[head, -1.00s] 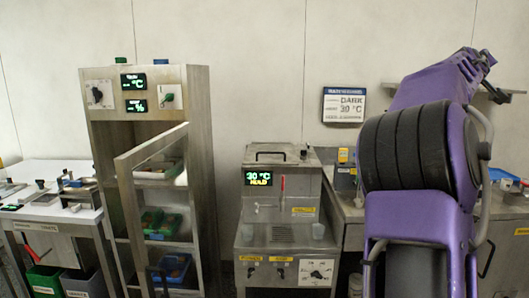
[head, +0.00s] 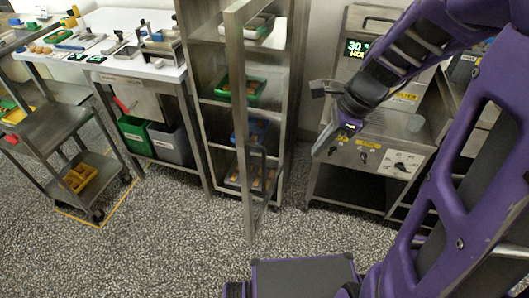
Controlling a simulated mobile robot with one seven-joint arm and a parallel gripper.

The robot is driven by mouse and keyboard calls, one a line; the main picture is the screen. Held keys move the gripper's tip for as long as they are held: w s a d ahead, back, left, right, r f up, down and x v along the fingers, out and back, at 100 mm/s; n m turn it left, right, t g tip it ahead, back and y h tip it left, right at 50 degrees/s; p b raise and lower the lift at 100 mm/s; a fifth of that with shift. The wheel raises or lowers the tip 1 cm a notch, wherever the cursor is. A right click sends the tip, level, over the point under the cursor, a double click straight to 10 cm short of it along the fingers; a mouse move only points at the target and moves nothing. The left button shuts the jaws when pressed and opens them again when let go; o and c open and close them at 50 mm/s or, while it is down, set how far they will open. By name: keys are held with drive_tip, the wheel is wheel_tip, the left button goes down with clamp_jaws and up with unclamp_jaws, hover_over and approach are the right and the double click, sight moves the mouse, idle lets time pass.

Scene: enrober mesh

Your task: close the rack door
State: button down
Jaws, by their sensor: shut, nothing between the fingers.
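The rack (head: 193,100) is a tall metal cabinet left of centre with open shelves. Its metal-framed door (head: 237,90) stands open, swung out toward me and seen nearly edge-on. A dark handle (head: 262,172) shows on the lower part of the door. My gripper (head: 320,146) is shut and empty. It is in the air to the right of the door, in front of the machine with the green display, apart from the door.
Shelves hold a green bin (head: 240,90) and blue bins (head: 257,131). The machine (head: 375,135) stands right of the rack. A worktable (head: 130,70) and cart (head: 60,125) are at left. The speckled floor (head: 170,235) before the rack is clear.

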drive_tip(key=a+f+b, duration=0.3)
drive_tip(key=a+f, duration=0.6)
drive_tip(key=shift+w+a+f+g+y, duration=0.15)
drive_tip(key=shift+a+f+g+y, duration=0.1)
drive_tip(key=shift+f+g+y, duration=0.1)
drive_tip(key=shift+w+a+m, duration=0.1)
drive_tip(key=shift+a+m, duration=0.05)
drive_tip(key=shift+m, duration=0.15)
